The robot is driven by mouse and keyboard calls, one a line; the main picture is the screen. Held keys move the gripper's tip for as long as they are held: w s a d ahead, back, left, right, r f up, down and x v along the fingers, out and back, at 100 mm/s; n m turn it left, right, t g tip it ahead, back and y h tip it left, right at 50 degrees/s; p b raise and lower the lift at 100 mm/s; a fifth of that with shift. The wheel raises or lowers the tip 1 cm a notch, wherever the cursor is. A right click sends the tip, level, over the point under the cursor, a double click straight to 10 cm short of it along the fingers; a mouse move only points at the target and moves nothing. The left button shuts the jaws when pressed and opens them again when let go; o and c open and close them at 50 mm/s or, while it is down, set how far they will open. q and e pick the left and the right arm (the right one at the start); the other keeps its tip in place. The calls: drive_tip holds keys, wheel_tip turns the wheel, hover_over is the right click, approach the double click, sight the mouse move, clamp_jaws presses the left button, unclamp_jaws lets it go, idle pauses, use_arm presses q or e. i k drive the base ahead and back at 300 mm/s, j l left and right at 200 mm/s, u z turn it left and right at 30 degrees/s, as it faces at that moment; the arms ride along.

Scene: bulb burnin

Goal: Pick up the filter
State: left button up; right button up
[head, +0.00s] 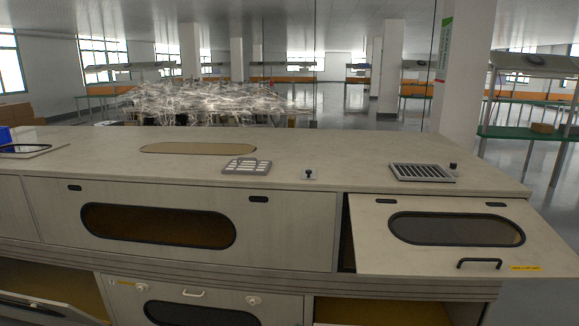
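A flat grey slotted panel (246,166), which looks like the filter, lies on the pale countertop (320,150) near the middle. It appears to lie flat with nothing on it. A dark slatted grille in a light frame (422,173) is set at the right of the countertop, with a small dark knob (453,166) at its back right corner; I cannot tell whether a filter belongs to it. Neither of my grippers shows in the head view.
A small plate with a black knob (309,174) sits between panel and grille. An oval tan inset (198,148) lies behind. The right front door (450,255) with a black handle (479,263) hangs open outward. A lower left flap (45,308) is also open. The front countertop is mostly clear.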

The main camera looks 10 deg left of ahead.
sight(251, 165)
drive_tip(key=i+j+z, duration=0.15)
drive_tip(key=j+z, duration=0.15)
drive_tip(key=i+j+z, duration=0.25)
drive_tip(key=j+z, duration=0.3)
drive_tip(key=j, duration=0.15)
drive_tip(key=i+j, duration=0.1)
drive_tip(key=j, duration=0.45)
drive_tip(key=i+j+z, duration=0.1)
drive_tip(key=j, duration=0.45)
drive_tip(key=i+j, duration=0.1)
drive_tip(key=j, duration=0.45)
